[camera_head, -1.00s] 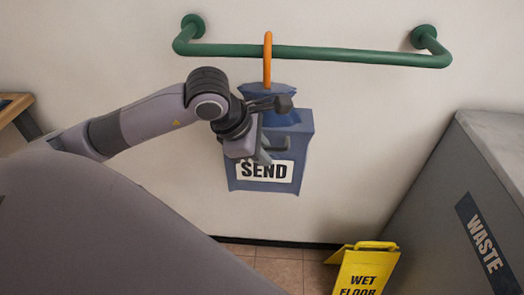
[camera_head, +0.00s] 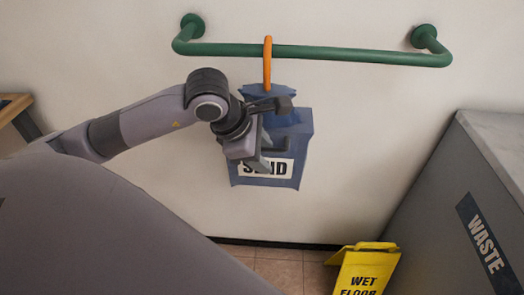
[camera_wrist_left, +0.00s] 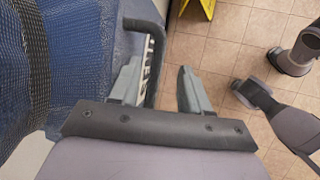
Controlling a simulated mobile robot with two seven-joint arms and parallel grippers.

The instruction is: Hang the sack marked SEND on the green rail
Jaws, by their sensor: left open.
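The blue sack (camera_head: 298,135) has a white SEND label and hangs upright against the wall. Its orange hook (camera_head: 267,66) loops over the green rail (camera_head: 345,54) left of the rail's middle. My left gripper (camera_head: 266,158) is in front of the sack and covers part of the label. In the left wrist view, my open left gripper (camera_wrist_left: 158,92) has the sack's dark handle (camera_wrist_left: 153,40) between its fingers, closer to the left finger. The sack's blue mesh side (camera_wrist_left: 85,50) fills the left there.
A grey bin marked WASTE (camera_head: 440,215) stands at the right. A yellow wet floor sign (camera_head: 365,270) stands on the tiles below, left of the bin. A wooden edge (camera_head: 14,108) shows at the far left. The wall beside the sack is clear.

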